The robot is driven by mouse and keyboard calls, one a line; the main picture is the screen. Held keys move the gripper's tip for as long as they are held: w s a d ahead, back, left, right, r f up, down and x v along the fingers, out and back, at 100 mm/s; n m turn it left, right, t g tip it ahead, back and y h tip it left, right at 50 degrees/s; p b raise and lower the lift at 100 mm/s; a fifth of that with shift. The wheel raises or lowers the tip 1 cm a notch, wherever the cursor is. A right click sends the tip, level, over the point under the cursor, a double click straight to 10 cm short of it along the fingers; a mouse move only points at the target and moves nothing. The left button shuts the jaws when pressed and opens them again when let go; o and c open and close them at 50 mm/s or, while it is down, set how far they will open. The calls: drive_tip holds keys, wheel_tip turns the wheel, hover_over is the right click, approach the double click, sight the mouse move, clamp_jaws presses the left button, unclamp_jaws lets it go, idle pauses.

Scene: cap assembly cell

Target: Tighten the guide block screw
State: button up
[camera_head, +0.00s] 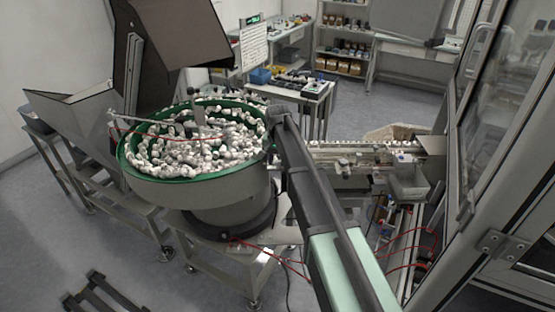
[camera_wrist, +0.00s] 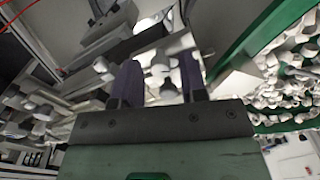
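My gripper (camera_wrist: 160,60) shows in the wrist view with its two dark fingers apart, and I see nothing clamped between them. Beyond and between the fingertips are pale caps or fittings (camera_wrist: 163,68) by a metal track. I cannot pick out the guide block or its screw for certain among the metal parts there. In the head view my arm reaches up to the right edge of the bowl feeder (camera_head: 232,205), where the feed track (camera_head: 345,160) begins. The arm hides that spot and the gripper's fingers.
The bowl's green rim (camera_wrist: 262,42) and many white caps (camera_wrist: 285,85) lie close on the right in the wrist view. A hopper (camera_head: 75,120) stands left of the bowl. A glass-doored frame (camera_head: 500,150) stands at right. Floor is open at the lower left, apart from a dark frame (camera_head: 100,295).

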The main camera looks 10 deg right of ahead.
sight(277, 161)
drive_tip(key=shift+o, duration=0.5)
wheel_tip(277, 161, up, 11)
drive_tip(key=p, duration=1)
drive_tip(key=shift+p, duration=0.4)
drive_tip(key=shift+f, duration=0.15)
